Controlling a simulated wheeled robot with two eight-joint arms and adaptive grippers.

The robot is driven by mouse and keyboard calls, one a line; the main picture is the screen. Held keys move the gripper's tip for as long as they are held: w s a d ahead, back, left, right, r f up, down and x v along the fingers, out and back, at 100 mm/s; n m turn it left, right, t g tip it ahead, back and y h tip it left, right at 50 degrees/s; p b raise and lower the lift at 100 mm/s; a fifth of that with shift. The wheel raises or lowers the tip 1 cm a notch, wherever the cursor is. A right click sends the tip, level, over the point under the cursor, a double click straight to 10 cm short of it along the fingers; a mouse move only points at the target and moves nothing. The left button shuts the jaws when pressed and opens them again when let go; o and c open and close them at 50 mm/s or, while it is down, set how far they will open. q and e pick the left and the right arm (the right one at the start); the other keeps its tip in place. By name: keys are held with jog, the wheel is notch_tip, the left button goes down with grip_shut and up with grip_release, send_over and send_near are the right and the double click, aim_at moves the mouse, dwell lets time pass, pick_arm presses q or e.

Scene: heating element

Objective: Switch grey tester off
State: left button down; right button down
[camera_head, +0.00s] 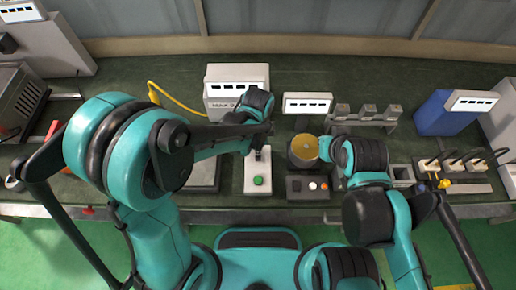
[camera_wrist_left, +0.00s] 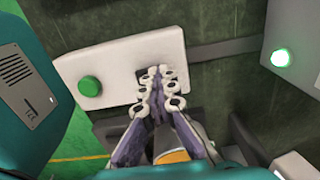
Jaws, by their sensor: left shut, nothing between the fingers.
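A light grey box (camera_head: 258,187) with a round green button stands at the front middle of the bench. It also shows in the left wrist view (camera_wrist_left: 118,62), with its green button (camera_wrist_left: 89,86) left of my fingers. My left gripper (camera_head: 262,150) is over the far part of this box. In the left wrist view my left gripper (camera_wrist_left: 160,78) is shut and empty, its fingertips over a small dark part on the box, mostly hidden by them. I cannot tell whether they touch it. My right arm is at the right; its fingers are not clear.
A grey box with a display (camera_head: 236,80) stands behind. A grey surface with a lit green lamp (camera_wrist_left: 280,57) shows in the left wrist view. A brass-coloured round piece (camera_head: 304,147) and a dark button box (camera_head: 308,187) are to the right. A blue box (camera_head: 440,115) stands farther right.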

pick_arm(q)
jog(key=shift+s, duration=0.2)
jog(key=shift+s+r, duration=0.1)
jog(key=shift+s, duration=0.2)
jog(key=shift+s+r, duration=0.1)
jog(key=shift+s, duration=0.2)
jog(key=shift+w, duration=0.1)
jog(key=r+p, duration=0.2)
jog(key=r, duration=0.1)
jog(key=r+p, duration=0.2)
jog(key=shift+w+d, duration=0.1)
jog(key=shift+w, duration=0.2)
notch_tip(320, 180, up, 9)
jog(key=w+p, duration=0.1)
jog(key=p, duration=0.1)
jog(key=shift+w, duration=0.25)
